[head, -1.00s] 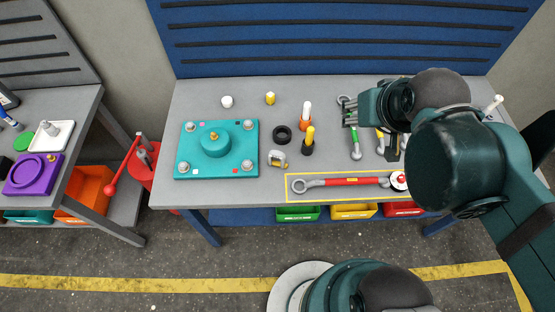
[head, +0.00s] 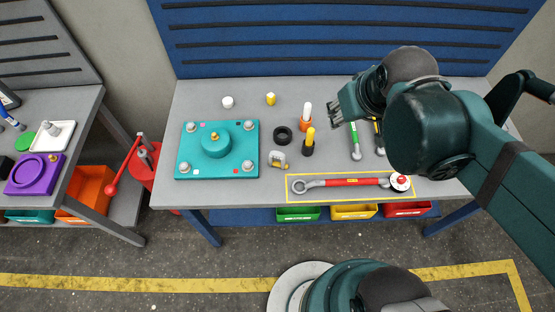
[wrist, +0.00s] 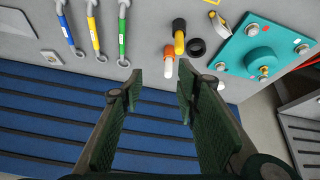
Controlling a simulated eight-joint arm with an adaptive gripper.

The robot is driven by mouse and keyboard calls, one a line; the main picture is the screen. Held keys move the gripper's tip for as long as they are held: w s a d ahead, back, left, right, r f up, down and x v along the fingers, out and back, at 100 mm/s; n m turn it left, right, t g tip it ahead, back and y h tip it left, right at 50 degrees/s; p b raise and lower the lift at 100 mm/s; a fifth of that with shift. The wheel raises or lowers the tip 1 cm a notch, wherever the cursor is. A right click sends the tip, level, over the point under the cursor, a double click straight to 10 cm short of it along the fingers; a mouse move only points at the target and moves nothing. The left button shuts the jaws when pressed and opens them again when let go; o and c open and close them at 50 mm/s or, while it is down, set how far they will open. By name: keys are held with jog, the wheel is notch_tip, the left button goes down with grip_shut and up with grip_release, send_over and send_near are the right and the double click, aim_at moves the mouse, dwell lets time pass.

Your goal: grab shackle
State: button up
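The shackle appears to be the small silver, U-shaped piece (head: 279,158) with a yellow part, lying on the grey table just right of the teal plate. In the wrist view it seems to be the small piece (wrist: 219,23) near the top, beside the plate's edge. My gripper (head: 337,108) is above the table, to the right of and farther back than the shackle, and not touching it. In the wrist view my gripper (wrist: 160,80) is open, with nothing between its fingers.
Near the shackle are a black ring (head: 283,135), an orange-based cylinder (head: 305,118) and a black-based yellow cylinder (head: 308,142). The teal plate (head: 238,166) is at left. A red-handled wrench (head: 350,182) lies in front. Colour-handled wrenches (wrist: 95,30) lie to the gripper's side.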

jog(key=w+a+f+n+g, duration=0.35)
jog(key=a+f+n, duration=0.3)
jog(key=a, duration=0.25)
jog(key=n+g+p, duration=0.2)
jog(key=n, duration=0.3)
send_over(278, 154)
jog(key=f, duration=0.9)
jog(key=shift+w+d+f, duration=0.1)
jog(key=shift+w+d, duration=0.1)
jog(key=shift+w, duration=0.1)
jog(key=shift+s+a+f, duration=0.1)
jog(key=shift+a+f, duration=0.2)
jog(key=shift+f, duration=0.15)
jog(key=shift+f, duration=1.25)
jog(key=shift+f, duration=0.1)
jog(key=shift+s+f+b, duration=0.1)
jog(key=shift+f+b, duration=0.3)
jog(key=shift+f, duration=2.1)
jog(key=shift+c, duration=0.3)
grip_shut()
